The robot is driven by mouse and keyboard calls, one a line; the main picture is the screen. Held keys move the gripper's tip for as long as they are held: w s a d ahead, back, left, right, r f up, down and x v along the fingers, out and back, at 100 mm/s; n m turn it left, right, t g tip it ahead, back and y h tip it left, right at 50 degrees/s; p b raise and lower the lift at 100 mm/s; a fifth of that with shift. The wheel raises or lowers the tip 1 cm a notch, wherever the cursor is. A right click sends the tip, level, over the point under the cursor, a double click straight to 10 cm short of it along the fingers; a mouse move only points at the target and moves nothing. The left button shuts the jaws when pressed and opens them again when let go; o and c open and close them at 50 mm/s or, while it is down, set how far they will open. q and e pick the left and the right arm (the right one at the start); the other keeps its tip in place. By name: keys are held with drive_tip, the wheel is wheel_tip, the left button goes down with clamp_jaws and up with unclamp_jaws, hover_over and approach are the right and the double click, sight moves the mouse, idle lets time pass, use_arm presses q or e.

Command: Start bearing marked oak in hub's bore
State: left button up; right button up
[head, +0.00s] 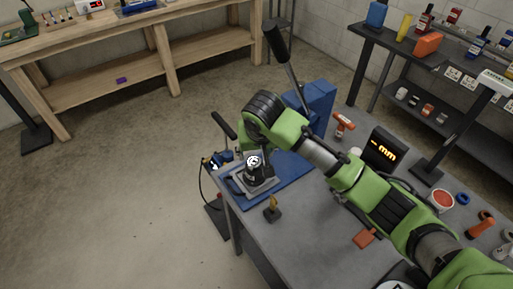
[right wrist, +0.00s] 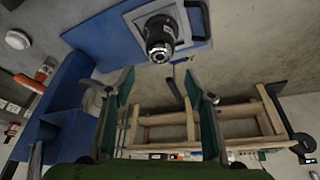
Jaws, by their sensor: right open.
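A dark round hub (head: 256,178) stands upright on a light plate over a blue base at the near left corner of the grey bench. A pale ring shows at its top, which looks like a bearing (head: 253,161); I cannot read a mark on it or tell how deep it sits. In the right wrist view the dark hub (right wrist: 162,28) carries a metallic ring (right wrist: 159,52) at its end. My right gripper (right wrist: 159,74) is open, its two green-faced fingers apart with nothing between them, close above the hub. My left gripper is not in view.
A blue press (head: 318,105) with a long black lever (head: 280,48) stands just behind. A small dark block with a yellow piece (head: 272,205), an orange block (head: 364,239) and a display (head: 383,148) share the bench (head: 300,235).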

drive_tip(key=shift+v, duration=1.7)
